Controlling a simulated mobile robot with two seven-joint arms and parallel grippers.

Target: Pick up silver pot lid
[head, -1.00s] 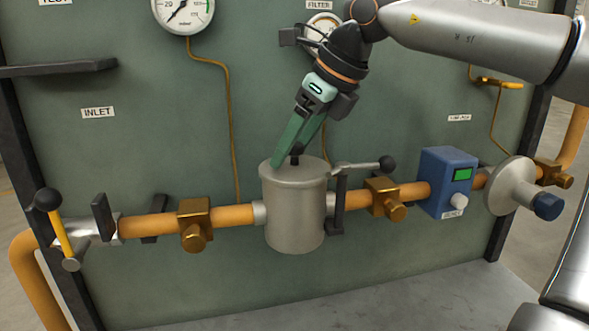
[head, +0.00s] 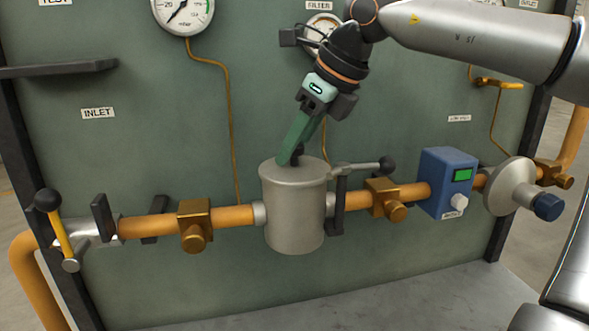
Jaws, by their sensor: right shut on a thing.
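The silver pot (head: 292,219) is a grey metal cylinder set in the orange pipe line in the middle of the panel. Its round silver lid (head: 310,174) sits on top, with a small black knob (head: 297,152) at its centre. My right gripper (head: 290,158) comes down from above, tilted, with green fingers shut on the knob. The fingers partly hide the knob. The lid appears seated on the pot, with no gap visible. My left gripper is out of view.
Brass valves (head: 194,225) and a blue box (head: 446,183) sit along the pipe. A yellow-handled lever (head: 57,228) is at the left. A dark shelf (head: 60,68) juts from the panel.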

